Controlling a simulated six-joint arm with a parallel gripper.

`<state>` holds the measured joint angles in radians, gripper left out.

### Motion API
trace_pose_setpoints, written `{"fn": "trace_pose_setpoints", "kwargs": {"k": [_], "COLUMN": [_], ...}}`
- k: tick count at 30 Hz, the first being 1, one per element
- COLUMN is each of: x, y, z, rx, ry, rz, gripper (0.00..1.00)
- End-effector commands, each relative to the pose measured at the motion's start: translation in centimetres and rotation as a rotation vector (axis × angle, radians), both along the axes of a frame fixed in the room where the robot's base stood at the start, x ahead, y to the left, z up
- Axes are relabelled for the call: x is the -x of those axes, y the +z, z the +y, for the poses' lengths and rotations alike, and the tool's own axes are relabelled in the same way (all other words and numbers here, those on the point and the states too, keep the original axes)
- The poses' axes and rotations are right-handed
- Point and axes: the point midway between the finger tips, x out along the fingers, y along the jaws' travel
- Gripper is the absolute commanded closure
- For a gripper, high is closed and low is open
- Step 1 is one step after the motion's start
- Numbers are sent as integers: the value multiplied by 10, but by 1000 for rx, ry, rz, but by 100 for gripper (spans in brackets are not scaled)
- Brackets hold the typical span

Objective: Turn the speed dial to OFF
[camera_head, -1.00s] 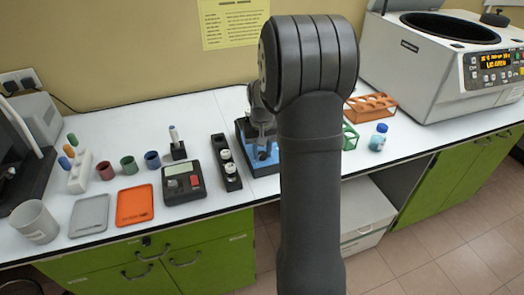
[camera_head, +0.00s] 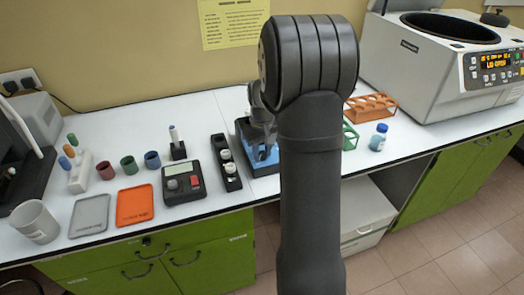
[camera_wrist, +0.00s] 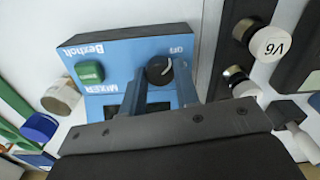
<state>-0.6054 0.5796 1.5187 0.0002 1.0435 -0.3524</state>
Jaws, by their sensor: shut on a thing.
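The blue mixer (camera_wrist: 120,62), marked MIXER and Bexholt, fills the upper middle of the wrist view, its lettering upside down. Its black round dial (camera_wrist: 158,68) has a white pointer line slanting up and right, towards the OFF label (camera_wrist: 181,50). My gripper (camera_wrist: 160,82) is shut on the dial, one finger at each side. In the head view the mixer (camera_head: 268,167) is partly hidden by my arm and gripper (camera_head: 263,155); its dial cannot be made out there.
A black rack (camera_head: 232,184) with white-capped vials stands close left of the mixer. A keypad-like device (camera_head: 183,183) is further left. A blue-capped bottle (camera_head: 378,139), green rack (camera_head: 349,136) and orange rack (camera_head: 371,106) are at right, before the white centrifuge (camera_head: 430,75).

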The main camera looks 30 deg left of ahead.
Motion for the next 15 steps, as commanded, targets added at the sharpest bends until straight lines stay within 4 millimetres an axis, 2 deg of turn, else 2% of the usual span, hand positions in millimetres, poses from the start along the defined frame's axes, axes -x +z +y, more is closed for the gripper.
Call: {"fn": "trace_pose_setpoints", "kwargs": {"k": [1, 4, 15], "x": [0, 0, 0], "y": [0, 0, 6], "z": [0, 0, 0], "rx": [0, 0, -1], "ry": [1, 1, 0], "rz": [0, 0, -2], "gripper": [67, 49, 49]}}
